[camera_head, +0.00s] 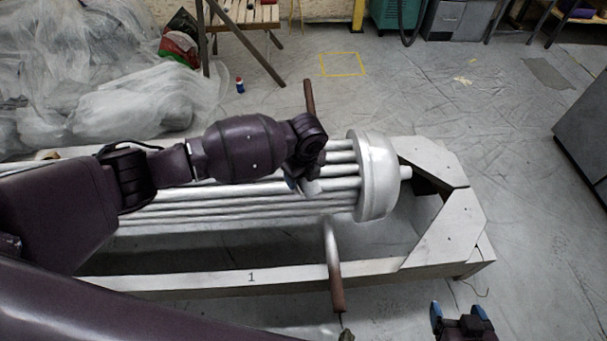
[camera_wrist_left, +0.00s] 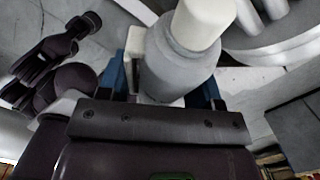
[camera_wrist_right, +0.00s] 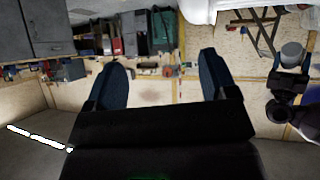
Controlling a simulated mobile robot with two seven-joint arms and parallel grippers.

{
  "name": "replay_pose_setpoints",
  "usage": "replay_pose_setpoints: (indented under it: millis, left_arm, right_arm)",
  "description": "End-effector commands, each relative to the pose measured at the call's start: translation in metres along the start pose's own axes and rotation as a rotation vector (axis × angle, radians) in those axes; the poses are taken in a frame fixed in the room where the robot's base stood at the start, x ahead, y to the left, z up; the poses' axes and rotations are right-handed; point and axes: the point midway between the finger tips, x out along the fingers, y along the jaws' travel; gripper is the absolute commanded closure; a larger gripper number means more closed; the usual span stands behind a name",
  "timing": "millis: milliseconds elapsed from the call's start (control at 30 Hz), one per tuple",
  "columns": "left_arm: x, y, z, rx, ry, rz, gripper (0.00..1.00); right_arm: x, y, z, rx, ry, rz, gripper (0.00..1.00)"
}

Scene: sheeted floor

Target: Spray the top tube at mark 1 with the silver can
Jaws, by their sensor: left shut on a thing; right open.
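A bundle of silver tubes (camera_head: 190,205) runs lengthwise in a pale frame and ends at a white round plate (camera_head: 379,176). The mark "1" (camera_head: 251,276) is on the frame's near beam. My left arm crosses above the bundle and hides part of the upper tubes. My left gripper (camera_head: 305,184) is by the plate, shut on the silver can (camera_wrist_left: 180,65), which has a pale cap. The can also shows in the right wrist view (camera_wrist_right: 292,53), and mostly hides behind the gripper in the head view. My right gripper (camera_head: 461,318) is open and empty, low at the right, away from the frame.
A curved pipe with a brown end (camera_head: 333,260) sticks out on the near side, and a brown handle (camera_head: 309,97) on the far side. Plastic-wrapped bundles (camera_head: 90,80) lie at the upper left. A grey cabinet (camera_head: 585,125) stands right. The sheeted floor between is open.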

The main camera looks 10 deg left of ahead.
Motion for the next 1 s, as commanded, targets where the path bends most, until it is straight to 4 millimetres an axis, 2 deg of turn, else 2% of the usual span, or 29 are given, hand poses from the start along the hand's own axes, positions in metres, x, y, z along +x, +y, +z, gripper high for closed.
replay_pose_setpoints:
  millis: [33,267,300,400,833,1000]
  left_arm:
    - [0.013,0.001,0.000,0.000,0.006,0.005,0.50]
    - [0.055,0.002,0.012,0.000,0.012,0.011,0.50]
    - [0.045,0.009,0.019,-0.003,0.002,0.007,0.50]
    - [0.037,0.026,0.032,-0.004,-0.004,-0.002,0.50]
    - [0.044,0.102,0.072,-0.002,-0.002,0.000,0.50]
    - [0.048,0.132,0.088,-0.003,-0.001,0.000,0.50]
  right_arm:
    - [0.004,-0.001,0.007,-0.002,-0.010,-0.002,0.22]
    - [0.016,-0.006,0.028,-0.007,-0.041,-0.013,0.22]
    - [0.013,-0.004,0.016,-0.006,-0.023,-0.010,0.22]
    - [0.008,-0.002,0.006,-0.005,-0.008,-0.006,0.22]
    - [-0.002,0.001,-0.012,-0.002,0.022,0.000,0.22]
    - [-0.005,0.002,-0.009,0.000,0.012,0.003,0.22]
